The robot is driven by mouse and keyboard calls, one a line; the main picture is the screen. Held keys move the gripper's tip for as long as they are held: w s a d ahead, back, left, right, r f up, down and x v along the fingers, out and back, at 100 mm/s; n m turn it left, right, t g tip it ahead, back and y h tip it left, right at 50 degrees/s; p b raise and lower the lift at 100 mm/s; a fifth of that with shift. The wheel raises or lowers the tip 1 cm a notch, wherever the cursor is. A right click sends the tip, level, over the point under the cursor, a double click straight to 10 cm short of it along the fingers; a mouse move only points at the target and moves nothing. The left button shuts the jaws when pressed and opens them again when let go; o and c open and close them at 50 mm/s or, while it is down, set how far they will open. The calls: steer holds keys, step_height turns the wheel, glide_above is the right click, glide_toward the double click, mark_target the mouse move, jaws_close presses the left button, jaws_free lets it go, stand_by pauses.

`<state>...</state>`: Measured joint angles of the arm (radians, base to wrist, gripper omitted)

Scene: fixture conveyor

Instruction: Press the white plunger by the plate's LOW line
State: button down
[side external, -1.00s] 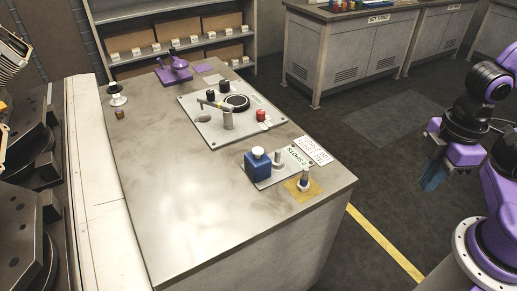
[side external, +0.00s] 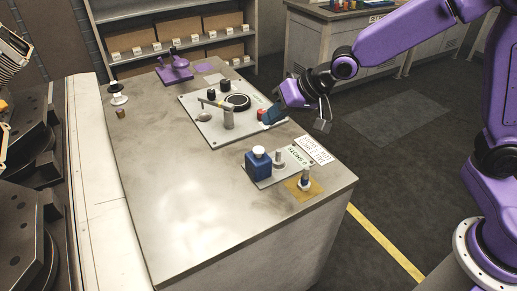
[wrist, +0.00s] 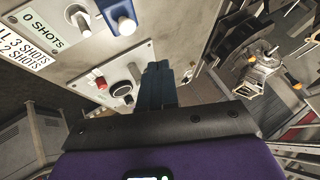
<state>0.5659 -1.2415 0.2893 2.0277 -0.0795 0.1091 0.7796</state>
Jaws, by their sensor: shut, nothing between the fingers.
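The white plunger (side external: 258,151) is the round white top of a blue block (side external: 257,170) on the small plate (side external: 267,184) near the table's right edge. The wrist view shows this white top (wrist: 127,26) and blue block (wrist: 116,9) at the top. A plate label reads "0 SHOTS" (side external: 298,156). A white card (wrist: 25,47) beside it shows "3 SHOTS" and "2 SHOTS" lines, partly cut off; I cannot read LOW clearly.
A larger plate carries a red button (side external: 262,113), a black ring (side external: 237,101), black knobs and a lever post (side external: 228,119). A grey post (side external: 279,158) and another post on a tan pad (side external: 304,177) stand near the blue block. The table's front left is clear.

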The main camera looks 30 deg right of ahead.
steer(key=m+t, duration=0.1)
steer(key=m, duration=0.1)
glide_above(262, 150)
steer(key=shift+f+n, duration=0.1)
steer(key=shift+n, duration=0.2)
steer(key=shift+f, duration=4.3)
steer(key=shift+f, duration=0.15)
steer(key=shift+f, duration=0.3)
steer(key=shift+f, duration=0.6)
steer(key=shift+r, duration=0.15)
steer(key=shift+d+r, duration=0.1)
steer(key=shift+r, duration=0.8)
steer(key=shift+r, duration=0.1)
